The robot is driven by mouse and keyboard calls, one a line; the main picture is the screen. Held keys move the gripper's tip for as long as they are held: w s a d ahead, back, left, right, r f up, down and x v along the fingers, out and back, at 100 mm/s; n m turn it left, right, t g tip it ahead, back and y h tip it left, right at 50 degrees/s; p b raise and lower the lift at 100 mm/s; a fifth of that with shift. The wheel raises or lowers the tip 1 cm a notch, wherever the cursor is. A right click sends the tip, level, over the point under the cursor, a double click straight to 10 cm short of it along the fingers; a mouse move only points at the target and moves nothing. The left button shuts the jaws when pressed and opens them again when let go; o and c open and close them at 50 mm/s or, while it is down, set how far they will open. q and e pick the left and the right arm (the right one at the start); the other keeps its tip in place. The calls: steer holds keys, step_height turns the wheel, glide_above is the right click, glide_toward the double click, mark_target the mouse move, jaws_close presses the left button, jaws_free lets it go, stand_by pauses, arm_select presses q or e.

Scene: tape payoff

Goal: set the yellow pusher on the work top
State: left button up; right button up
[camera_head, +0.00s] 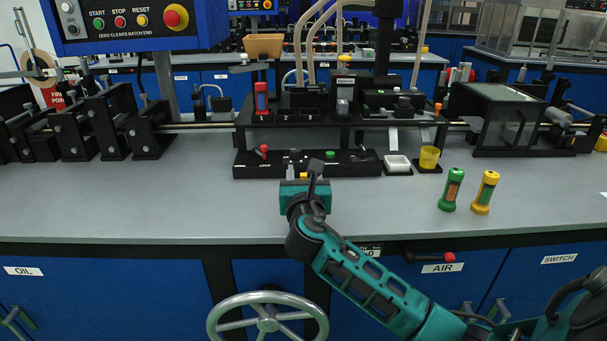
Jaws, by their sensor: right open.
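My right gripper (310,176) is over the front middle of the work top, well left of both cylinders. It is open, with no object seen in it, and it hides part of the black control strip behind it. My left gripper is not in view.
The black strip (250,168) carries a red knob and a green button. A white tray (398,165) and a yellow cup (429,157) stand right of it. A red cylinder (261,98) is in the black rack. The work top's left front is clear.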

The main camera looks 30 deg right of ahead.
steer(key=p+v, duration=0.1)
steer(key=v, duration=0.9)
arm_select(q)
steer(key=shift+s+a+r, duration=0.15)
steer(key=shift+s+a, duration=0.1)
arm_select(e)
steer(key=shift+s+a, duration=0.3)
steer(key=shift+s, duration=0.25)
